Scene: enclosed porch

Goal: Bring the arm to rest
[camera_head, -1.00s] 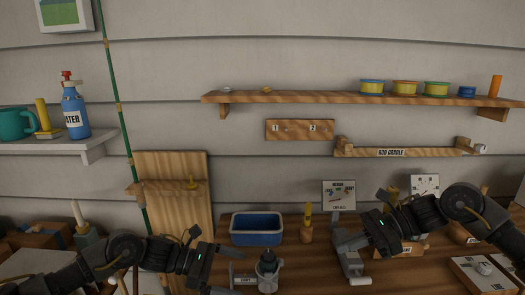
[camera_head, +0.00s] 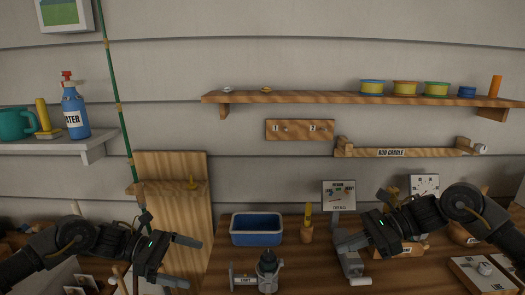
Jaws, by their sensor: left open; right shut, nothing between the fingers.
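My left gripper (camera_head: 184,262) is low at the left, its two fingers spread and pointing right, with nothing between them. It is in front of the upright wooden board (camera_head: 185,215) and apart from the small reel-like device (camera_head: 267,268) on the bench. My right gripper (camera_head: 353,258) is at the right, beside the grey clamp-like stand under the drag gauge (camera_head: 339,195). Its fingers are shut with nothing between them, though they are hard to tell apart from the grey parts there.
A blue tray (camera_head: 257,229) and a small yellow-handled tool (camera_head: 307,222) stand on the wooden bench between my grippers. A green rod (camera_head: 117,100) leans at the left. The long shelf (camera_head: 300,98) and the rod cradle (camera_head: 410,153) are on the wall above.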

